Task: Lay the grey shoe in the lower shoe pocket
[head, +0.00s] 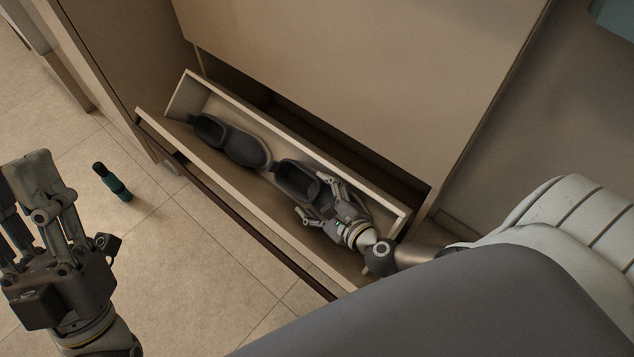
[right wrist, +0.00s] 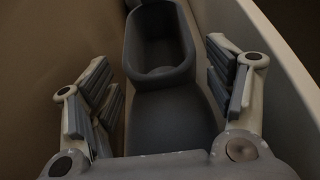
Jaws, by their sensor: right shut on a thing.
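The grey shoe (head: 293,180) lies in the tilted-out lower shoe pocket (head: 190,92), toward its right end in the head view. Its dark opening faces up and its toe end is between my right fingers. My right gripper (head: 322,203) is inside the pocket and shut on this shoe. In the right wrist view the shoe (right wrist: 165,105) runs between the two fingers, opening at the far end. A second dark grey shoe (head: 245,148) lies to its left in the same pocket. My left gripper (head: 30,185) is open and empty above the floor, partly cut off by the frame edge.
The large cabinet front (head: 360,75) rises above and behind the pocket. The floor between the bottle and the pocket is clear.

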